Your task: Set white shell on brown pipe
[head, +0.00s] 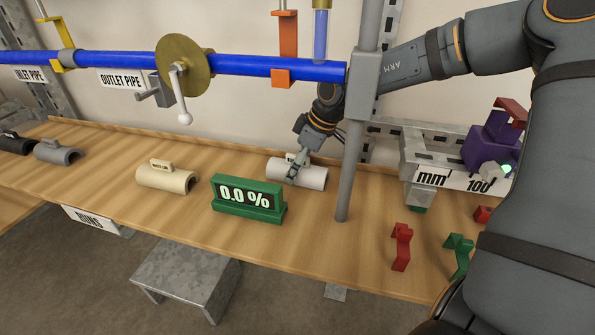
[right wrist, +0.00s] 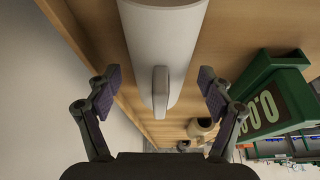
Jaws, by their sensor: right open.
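The white shell (head: 315,178) is a half-round sleeve with a handle on top. It lies on the wooden bench behind and to the right of the green display. My right gripper (head: 293,166) is pointing down over the shell. In the right wrist view my right gripper (right wrist: 160,78) is open, with a finger on each side of the shell's handle and a gap on both sides. The white shell (right wrist: 166,30) fills the top middle there. No brown pipe shows in either view; the pipe in sight is blue (head: 115,60). My left gripper is not in view.
A green display (head: 247,205) reading 0.0 % stands nearby. A grey post (head: 352,160) rises just right of the shell. Beige (head: 166,180), grey (head: 57,154) and black (head: 14,145) shells lie to the left. Red (head: 401,250) and green (head: 458,252) brackets lie at the right.

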